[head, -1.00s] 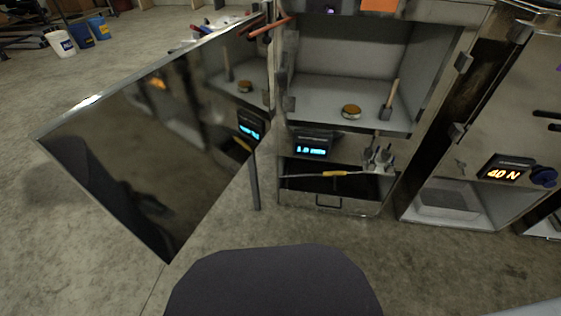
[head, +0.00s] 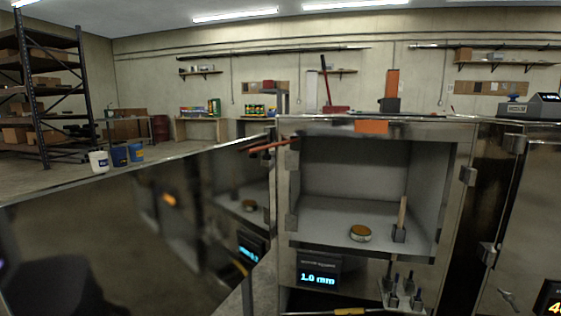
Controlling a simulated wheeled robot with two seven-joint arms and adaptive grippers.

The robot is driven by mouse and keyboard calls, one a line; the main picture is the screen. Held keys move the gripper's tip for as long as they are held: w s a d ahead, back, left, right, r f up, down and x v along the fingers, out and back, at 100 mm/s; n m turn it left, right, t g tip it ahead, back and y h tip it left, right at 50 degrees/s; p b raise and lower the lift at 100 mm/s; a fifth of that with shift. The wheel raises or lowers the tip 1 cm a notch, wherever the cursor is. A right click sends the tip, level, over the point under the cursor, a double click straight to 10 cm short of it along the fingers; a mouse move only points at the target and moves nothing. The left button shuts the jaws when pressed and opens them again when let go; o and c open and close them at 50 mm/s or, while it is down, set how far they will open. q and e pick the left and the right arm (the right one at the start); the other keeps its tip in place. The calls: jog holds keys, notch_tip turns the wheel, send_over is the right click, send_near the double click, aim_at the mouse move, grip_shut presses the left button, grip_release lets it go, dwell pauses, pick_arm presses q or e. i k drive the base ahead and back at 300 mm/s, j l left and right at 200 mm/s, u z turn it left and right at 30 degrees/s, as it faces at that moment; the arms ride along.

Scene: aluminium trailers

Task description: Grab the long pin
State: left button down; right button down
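Neither of my grippers is in view. Several upright metal pins (head: 397,286) stand in a small holder at the lower right of the open cabinet (head: 465,160). They are small in the head view, and I cannot tell for sure which is the long pin. Inside the cabinet, a thin upright wooden handle on a dark block (head: 399,235) stands at the right. A round brown-topped tin (head: 360,233) sits left of it on the grey floor of the compartment. A yellow-handled rod (head: 350,311) shows at the bottom edge.
The cabinet's shiny door (head: 130,215) stands open to the left and mirrors the interior. A display (head: 318,275) reads 1.0 mm below the compartment. A red bar (head: 270,146) juts near the hinge side. Another metal cabinet (head: 530,200) stands at the right. Buckets (head: 120,157) stand far left.

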aim_at(395, 289)
jog(key=i+l, duration=0.2)
jog(key=l, duration=0.2)
jog(key=i+l, duration=0.2)
jog(key=l, duration=0.25)
jog(key=i+l, duration=0.25)
jog(key=l, duration=0.15)
jog(key=i+l, duration=0.2)
jog(key=l, duration=0.2)
jog(key=i+l, duration=0.2)
jog(key=l, duration=0.2)
